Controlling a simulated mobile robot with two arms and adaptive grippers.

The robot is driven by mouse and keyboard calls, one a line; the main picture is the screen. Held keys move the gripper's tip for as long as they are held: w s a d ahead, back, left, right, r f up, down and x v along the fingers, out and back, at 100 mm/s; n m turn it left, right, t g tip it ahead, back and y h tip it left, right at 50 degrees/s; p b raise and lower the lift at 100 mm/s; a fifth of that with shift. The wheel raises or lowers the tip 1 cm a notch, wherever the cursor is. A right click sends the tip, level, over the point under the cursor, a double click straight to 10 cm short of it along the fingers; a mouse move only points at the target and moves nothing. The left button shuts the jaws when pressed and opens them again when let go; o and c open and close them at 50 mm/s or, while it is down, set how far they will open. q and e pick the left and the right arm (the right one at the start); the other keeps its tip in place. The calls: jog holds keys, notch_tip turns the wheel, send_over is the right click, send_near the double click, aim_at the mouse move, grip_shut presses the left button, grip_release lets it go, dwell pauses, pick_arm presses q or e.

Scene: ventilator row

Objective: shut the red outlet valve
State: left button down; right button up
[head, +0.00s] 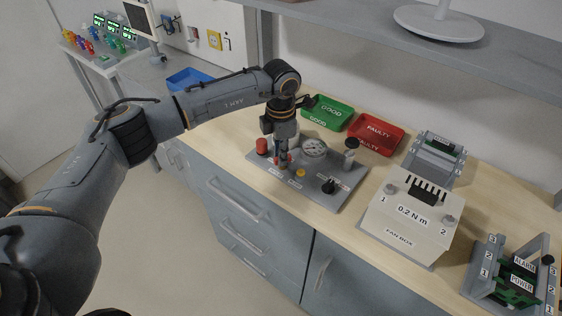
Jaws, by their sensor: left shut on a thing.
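A grey valve panel (318,192) lies on the wooden bench top. My left gripper (283,162) points straight down over its left part. Its fingers are shut on a small red part, which I take to be the red outlet valve (281,162). The fingers hide most of that valve, so its angle cannot be told. A red knob (262,146) stands to the left of the gripper on the same panel. A round gauge (314,148), a yellow button (300,173) and a black knob (329,186) are also on the panel. My right gripper is out of view.
A green tray (322,111) and a red tray marked FAULTY (377,134) lie behind the panel. A white fan box (410,215) stands to its right. A grey shelf (372,38) overhangs the back of the bench. A blue tray (188,79) is at the far left.

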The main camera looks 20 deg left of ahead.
pick_arm(q)
jog(key=m+b, duration=0.2)
jog(key=m, duration=0.1)
jog(key=shift+w+f+b, duration=0.1)
jog(key=shift+f+b, duration=0.05)
jog(key=shift+b, duration=0.15)
jog(key=m+b, duration=0.2)
jog(key=m, duration=0.1)
jog(key=shift+w+m+b, duration=0.1)
jog(key=shift+m+b, duration=0.2)
jog(key=shift+b, duration=0.05)
jog(key=shift+m+b, duration=0.7)
jog(key=shift+m, duration=0.5)
jog(key=shift+w+r+m+b, duration=0.1)
jog(key=shift+r+m+b, duration=0.15)
jog(key=shift+m+b, duration=0.75)
jog(key=shift+m+p, duration=0.35)
jog(key=shift+m, duration=0.15)
jog(key=c, duration=1.3)
grip_release()
notch_tip(320, 180, up, 12)
